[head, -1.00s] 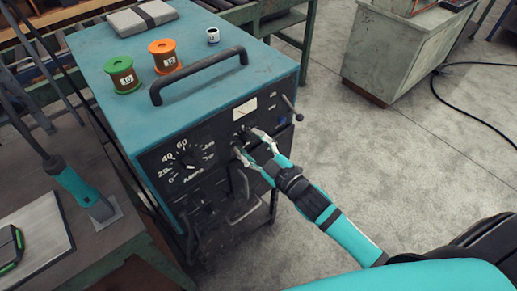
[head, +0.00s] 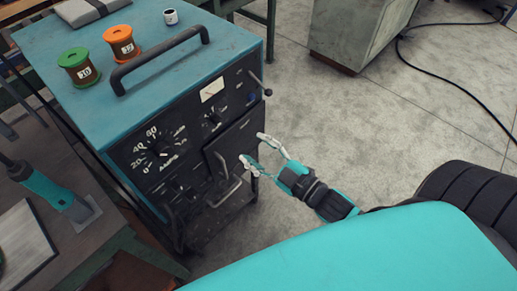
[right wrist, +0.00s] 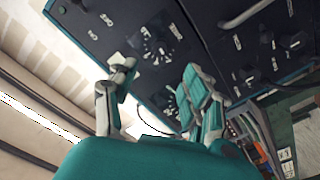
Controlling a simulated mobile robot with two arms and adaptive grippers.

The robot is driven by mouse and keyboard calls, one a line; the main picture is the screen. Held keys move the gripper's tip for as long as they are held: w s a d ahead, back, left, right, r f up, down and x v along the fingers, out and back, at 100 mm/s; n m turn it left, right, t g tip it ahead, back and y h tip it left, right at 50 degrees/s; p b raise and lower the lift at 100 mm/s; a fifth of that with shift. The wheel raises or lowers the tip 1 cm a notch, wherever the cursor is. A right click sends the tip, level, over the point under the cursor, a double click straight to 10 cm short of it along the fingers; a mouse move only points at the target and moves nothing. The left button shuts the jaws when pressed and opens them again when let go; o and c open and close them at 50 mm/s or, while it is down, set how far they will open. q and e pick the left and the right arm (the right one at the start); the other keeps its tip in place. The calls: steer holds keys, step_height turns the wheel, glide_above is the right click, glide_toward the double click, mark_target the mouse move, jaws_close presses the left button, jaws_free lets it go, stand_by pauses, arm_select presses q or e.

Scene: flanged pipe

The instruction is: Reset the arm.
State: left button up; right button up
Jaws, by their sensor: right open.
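My right gripper (head: 254,152) is open and empty, in front of the lower right of the black front panel of a blue-green welding machine (head: 190,129). In the right wrist view its two fingers (right wrist: 160,88) stand apart with the machine's panel and knobs behind them. The panel carries a large amps dial (head: 158,153), a smaller knob (head: 211,119), a meter (head: 212,90) and a small lever (head: 262,84) at its right edge. In the head view the gripper looks apart from the small knob. My left gripper is not in view.
A green spool (head: 79,67), an orange spool (head: 122,42) and a small white cup (head: 170,16) stand on the machine, behind its black handle (head: 160,58). A workbench (head: 60,215) is at the left. A grey cabinet (head: 357,30) stands behind.

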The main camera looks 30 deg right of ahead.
steer(key=s+d+f+m+g+h, duration=0.2)
steer(key=f, duration=0.9)
steer(key=s+d+f+m+g+h, duration=0.1)
steer(key=s+d+f+m+g, duration=0.15)
steer(key=f, duration=0.95)
steer(key=s+d+f+m+g+h, duration=0.1)
steer(key=s+d+f+g+h, duration=0.15)
steer(key=f, duration=0.85)
steer(key=s+a+f+m+g, duration=0.1)
steer(key=s+f+g, duration=0.3)
steer(key=s+f, duration=0.5)
steer(key=s+a+f+m+g, duration=0.1)
steer(key=s+f+m+g, duration=0.1)
steer(key=s+f+g, duration=0.3)
steer(key=s+f, duration=0.4)
steer(key=s, duration=0.6)
steer(key=shift+s+a+f+h, duration=0.3)
steer(key=shift+s+f+h, duration=0.05)
steer(key=shift+s, duration=0.05)
